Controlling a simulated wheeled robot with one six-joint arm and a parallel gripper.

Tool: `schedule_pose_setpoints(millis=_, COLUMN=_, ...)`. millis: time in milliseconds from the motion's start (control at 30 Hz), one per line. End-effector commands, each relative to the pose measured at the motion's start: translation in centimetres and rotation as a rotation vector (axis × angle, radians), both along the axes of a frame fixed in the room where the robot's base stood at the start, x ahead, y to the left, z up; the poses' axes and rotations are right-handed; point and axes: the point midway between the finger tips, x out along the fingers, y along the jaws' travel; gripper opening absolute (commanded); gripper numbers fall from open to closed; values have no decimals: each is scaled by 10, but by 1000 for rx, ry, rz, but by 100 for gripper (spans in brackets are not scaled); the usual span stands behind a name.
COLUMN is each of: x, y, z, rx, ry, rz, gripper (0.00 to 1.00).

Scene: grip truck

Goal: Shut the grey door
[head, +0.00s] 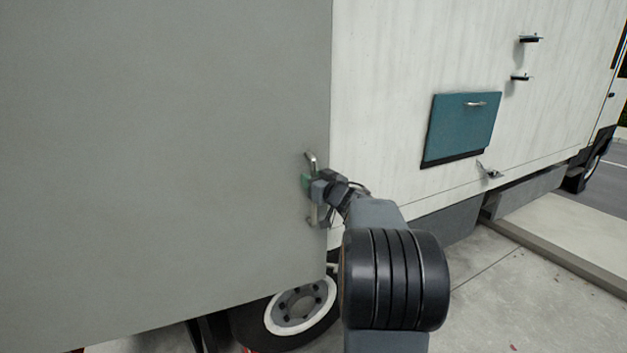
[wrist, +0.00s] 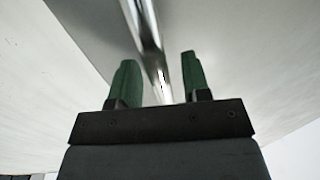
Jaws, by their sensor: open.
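The grey door (head: 160,170) is a large flat panel filling the left half of the head view. It stands in front of the white truck side, and its right edge hides part of that side. A metal bar handle (head: 311,160) is fixed upright near the door's right edge. My gripper (head: 308,182) is at the handle. In the wrist view the gripper's green fingers (wrist: 160,80) are apart, with the shiny handle bar (wrist: 145,30) running between and beyond them. I cannot tell whether a finger touches the bar.
The white truck side (head: 390,70) carries a teal hatch (head: 462,125) and small metal latches (head: 528,39). A wheel (head: 300,308) is below the door. A raised kerb (head: 570,215) lies at the right. Concrete ground (head: 490,300) at the lower right is clear.

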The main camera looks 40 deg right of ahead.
Motion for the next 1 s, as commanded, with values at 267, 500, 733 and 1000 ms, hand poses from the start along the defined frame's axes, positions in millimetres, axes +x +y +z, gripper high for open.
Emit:
schedule_pose_setpoints(millis=267, x=0, y=0, z=0, rx=0, ry=0, rz=1, gripper=28)
schedule_pose_setpoints(millis=500, x=0, y=0, z=0, rx=0, ry=0, rz=1, gripper=5)
schedule_pose_setpoints(millis=733, x=0, y=0, z=0, rx=0, ry=0, rz=1, gripper=0)
schedule_pose_setpoints(millis=1000, x=2, y=7, z=-1, rx=-2, ry=-2, rz=1, gripper=0)
